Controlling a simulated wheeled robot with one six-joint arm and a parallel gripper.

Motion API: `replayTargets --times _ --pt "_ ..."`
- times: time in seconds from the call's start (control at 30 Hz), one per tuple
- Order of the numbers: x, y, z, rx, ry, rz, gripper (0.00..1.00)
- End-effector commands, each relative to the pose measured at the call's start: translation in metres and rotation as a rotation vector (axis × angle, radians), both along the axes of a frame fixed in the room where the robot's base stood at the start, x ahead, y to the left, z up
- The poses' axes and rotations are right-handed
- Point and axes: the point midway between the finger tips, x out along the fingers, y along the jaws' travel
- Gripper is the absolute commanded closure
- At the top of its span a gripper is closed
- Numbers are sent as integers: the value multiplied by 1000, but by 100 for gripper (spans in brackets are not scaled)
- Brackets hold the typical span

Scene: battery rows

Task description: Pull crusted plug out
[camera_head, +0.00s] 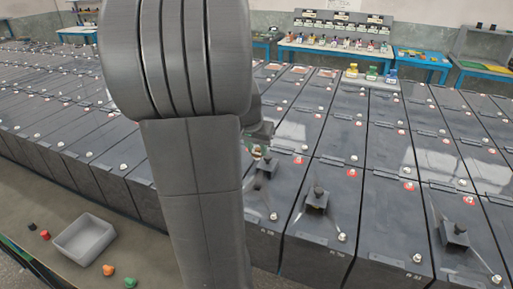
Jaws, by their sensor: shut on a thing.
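My gripper (260,134) shows only in part at the right edge of my arm, above a dark battery cell in the front rows. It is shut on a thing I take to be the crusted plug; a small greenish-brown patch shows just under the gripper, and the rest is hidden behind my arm. Just below it, a dark block with a knob (265,168) stands on the cell top. Similar blocks stand on the cells to the right, one near the middle (317,200) and one at the far right (454,236).
A grey bin (84,237) sits on a bench at the lower left, with small black, red, orange and green pieces beside it. Rows of dark battery cells fill the middle and left. Blue-framed tables with bottles (340,45) stand at the back.

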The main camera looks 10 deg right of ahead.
Motion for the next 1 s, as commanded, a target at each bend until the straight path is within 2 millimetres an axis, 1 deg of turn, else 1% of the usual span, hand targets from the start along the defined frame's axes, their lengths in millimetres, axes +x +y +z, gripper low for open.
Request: replayTargets --times 0.03,0.63,1.0 --pt "0 0 4 -1 -1 0 91" --pt "0 0 28 0 -1 0 91" --pt "0 0 30 -1 -1 0 91"
